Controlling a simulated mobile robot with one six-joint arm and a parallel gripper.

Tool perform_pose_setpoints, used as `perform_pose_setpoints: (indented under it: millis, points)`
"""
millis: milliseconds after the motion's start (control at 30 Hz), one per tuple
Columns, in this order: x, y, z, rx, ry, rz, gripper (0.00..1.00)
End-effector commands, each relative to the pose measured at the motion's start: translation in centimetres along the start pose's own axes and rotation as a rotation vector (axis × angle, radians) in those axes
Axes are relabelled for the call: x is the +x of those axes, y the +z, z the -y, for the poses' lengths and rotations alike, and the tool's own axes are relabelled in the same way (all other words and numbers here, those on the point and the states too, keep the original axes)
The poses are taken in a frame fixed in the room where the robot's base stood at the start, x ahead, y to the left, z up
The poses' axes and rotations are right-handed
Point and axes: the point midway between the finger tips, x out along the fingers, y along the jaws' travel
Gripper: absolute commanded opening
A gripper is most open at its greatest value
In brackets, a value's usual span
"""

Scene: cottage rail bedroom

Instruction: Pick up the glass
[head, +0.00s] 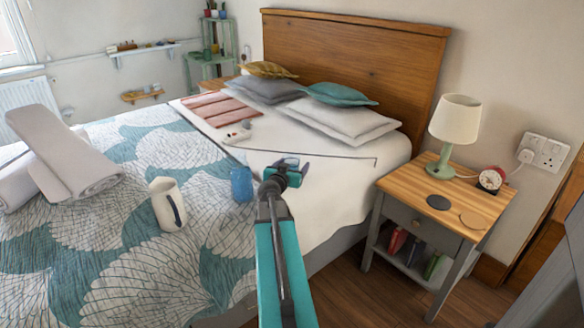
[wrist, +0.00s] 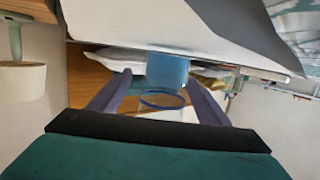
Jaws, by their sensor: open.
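The glass (head: 241,183) is a translucent blue tumbler standing upright on the bed, near the edge of the patterned cover. My gripper (head: 288,170) is just to its right in the head view, at the end of my teal arm. In the wrist view, which is upside down, the glass (wrist: 168,70) appears between the two dark fingers (wrist: 158,78), with its open rim toward the camera's lower side. The fingers are apart and empty. I cannot tell how far the fingertips are from the glass; no contact shows.
A cream jug (head: 165,206) stands left of the glass on the bed (head: 130,270). Rolled towels (head: 70,160) lie further left. Pillows (head: 340,118) are at the headboard. A nightstand (head: 450,192) with a lamp (head: 455,122) and a red clock (head: 490,179) stands at right.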

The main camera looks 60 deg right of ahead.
Motion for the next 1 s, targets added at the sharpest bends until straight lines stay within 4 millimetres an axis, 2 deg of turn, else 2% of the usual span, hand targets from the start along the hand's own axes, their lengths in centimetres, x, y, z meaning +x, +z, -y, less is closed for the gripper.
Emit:
perform_pose_setpoints:
  millis: [333,1000]
  points:
    - [2.8,-0.1,-0.3,0.000,0.000,0.000,0.71]
    - [3.0,0.1,-0.3,0.000,-0.002,0.000,0.71]
